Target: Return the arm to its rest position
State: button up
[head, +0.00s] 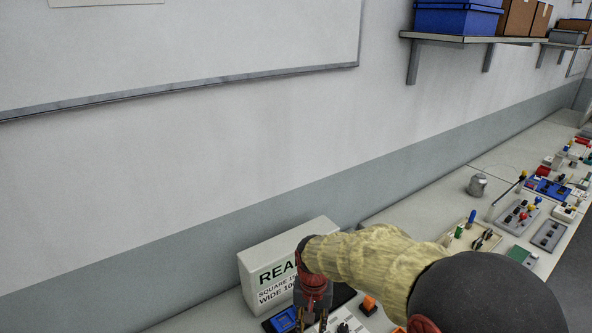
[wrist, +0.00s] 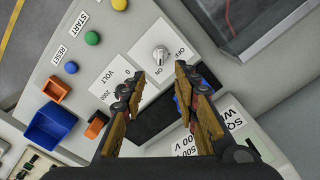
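My gripper (head: 311,322) hangs at the bottom of the head view, pointing down over the bench beside a white sign box. My arm, in a yellowish sleeve, reaches in from the lower right. In the wrist view my gripper (wrist: 159,72) has its two fingers apart. No object shows held between them. Beyond the fingertips is a white panel with a grey ON/OFF knob (wrist: 160,56). I cannot tell how high the fingertips are above the panel.
The sign box (head: 285,258) stands close behind my gripper. An orange bin (wrist: 56,89) and blue bin (wrist: 49,128) lie left in the wrist view, near a green button (wrist: 92,38). A metal cylinder (head: 477,186) and several connector boards stand farther right. A wall shelf (head: 480,40) is above.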

jog(key=s+d+r+t+b, duration=0.2)
jog(key=s+d+r, duration=0.5)
jog(key=s, duration=0.3)
jog(key=s+d+r+n+t+b, duration=0.1)
jog(key=s+d+r+t+b, duration=0.2)
jog(key=s+d+r, duration=0.4)
jog(key=s+r, duration=0.1)
jog(key=s, duration=0.2)
jog(key=shift+d+r+n+t+b, duration=0.15)
jog(key=shift+r+n+t+b, duration=0.15)
jog(key=shift+r, duration=0.05)
jog(key=c, duration=0.3)
dwell(0.8)
